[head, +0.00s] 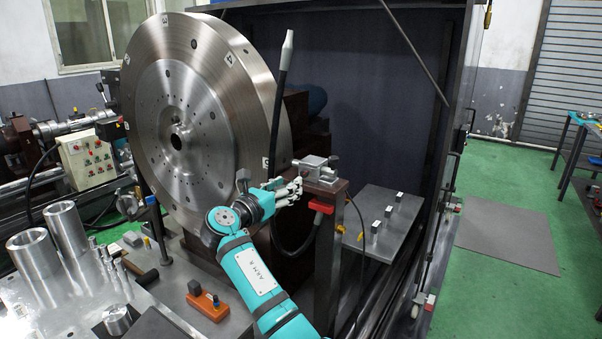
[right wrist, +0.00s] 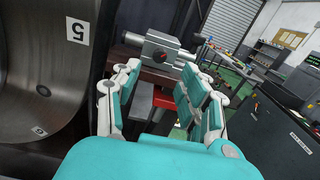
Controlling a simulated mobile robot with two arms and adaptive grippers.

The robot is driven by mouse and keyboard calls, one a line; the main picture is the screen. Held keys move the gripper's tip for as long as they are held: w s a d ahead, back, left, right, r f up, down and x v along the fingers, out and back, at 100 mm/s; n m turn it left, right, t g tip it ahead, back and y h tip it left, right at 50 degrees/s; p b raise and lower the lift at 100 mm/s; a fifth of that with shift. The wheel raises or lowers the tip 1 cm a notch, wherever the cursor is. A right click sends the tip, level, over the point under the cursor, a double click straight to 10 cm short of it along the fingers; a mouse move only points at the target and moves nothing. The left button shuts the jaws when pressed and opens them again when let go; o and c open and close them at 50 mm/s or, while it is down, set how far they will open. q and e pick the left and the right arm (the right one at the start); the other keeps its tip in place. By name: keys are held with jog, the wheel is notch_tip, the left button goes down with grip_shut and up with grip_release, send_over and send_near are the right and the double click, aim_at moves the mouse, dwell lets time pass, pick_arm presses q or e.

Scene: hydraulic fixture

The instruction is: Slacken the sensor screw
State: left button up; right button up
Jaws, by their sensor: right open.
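The sensor block (head: 316,165) is a small silver metal piece on top of a brown post (head: 328,215), right of the big steel disc. In the right wrist view the sensor block (right wrist: 160,48) lies ahead, beyond my fingertips. A small dark round knob with a reddish mark, probably the screw (right wrist: 160,57), shows on its near face. My right gripper (head: 294,190) is just left of and slightly below the block. In the right wrist view my right gripper (right wrist: 158,78) is open with nothing between its fingers. My left gripper is not in view.
The big steel disc (head: 160,120) stands close on the left of my right arm. A red part (head: 321,207) sticks out below the block. A grey plate (head: 375,245) with small blocks lies to the right. A steel bench (head: 150,285) with cylinders is at left front.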

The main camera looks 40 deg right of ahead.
aim_at(303, 174)
jog(key=p+x, duration=0.1)
jog(key=x, duration=0.6)
jog(key=shift+d, duration=0.1)
grip_shut()
